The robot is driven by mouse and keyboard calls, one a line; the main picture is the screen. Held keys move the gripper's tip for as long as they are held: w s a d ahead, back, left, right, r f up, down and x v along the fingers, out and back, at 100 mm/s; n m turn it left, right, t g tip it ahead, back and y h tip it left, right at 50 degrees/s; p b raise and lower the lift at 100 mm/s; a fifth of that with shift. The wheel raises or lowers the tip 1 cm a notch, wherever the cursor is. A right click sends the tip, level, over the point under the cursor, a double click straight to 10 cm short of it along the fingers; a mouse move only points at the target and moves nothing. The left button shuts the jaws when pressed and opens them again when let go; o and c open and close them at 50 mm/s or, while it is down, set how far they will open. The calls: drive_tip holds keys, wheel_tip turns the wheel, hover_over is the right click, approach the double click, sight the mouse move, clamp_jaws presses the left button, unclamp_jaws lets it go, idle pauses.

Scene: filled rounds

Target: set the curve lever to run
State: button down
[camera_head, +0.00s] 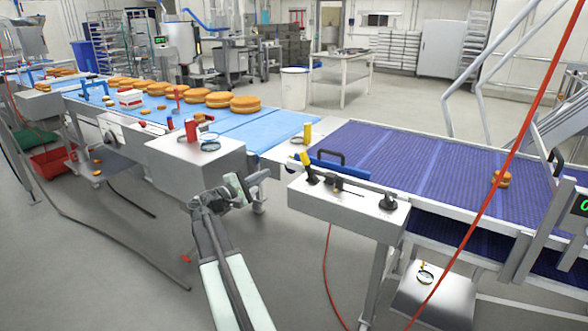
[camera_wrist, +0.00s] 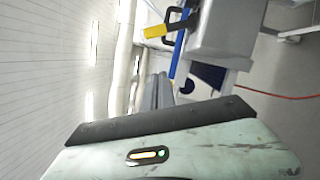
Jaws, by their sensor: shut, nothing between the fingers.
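A lever with a yellow grip (camera_head: 304,159) and a black arm stands tilted on the left end of the steel control box (camera_head: 345,205) beside the purple belt. No label is readable, so I cannot tell whether this is the curve lever. The wrist view shows a yellow grip (camera_wrist: 157,32) on a black lever at the top, against a grey box. My gripper (camera_head: 256,180) is shut and empty, left of that control box and apart from the lever. Its closed fingers (camera_wrist: 158,88) show in the wrist view, below the yellow grip.
A red-handled lever (camera_head: 191,131) stands on another steel box (camera_head: 190,160) to the left. A yellow-topped post (camera_head: 307,133) stands between the blue belt (camera_head: 270,130) and purple belt (camera_head: 420,165). A red cable (camera_head: 487,195) crosses the right side. Grey floor lies open between the boxes.

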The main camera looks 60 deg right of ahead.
sight(307, 166)
drive_tip(key=shift+d, duration=0.1)
drive_tip(key=s+d+r+p, duration=0.2)
drive_tip(key=s+d, duration=0.4)
drive_tip(key=d, duration=0.3)
drive_tip(key=shift+d+r+p, duration=0.2)
drive_tip(key=shift+r+p, duration=0.1)
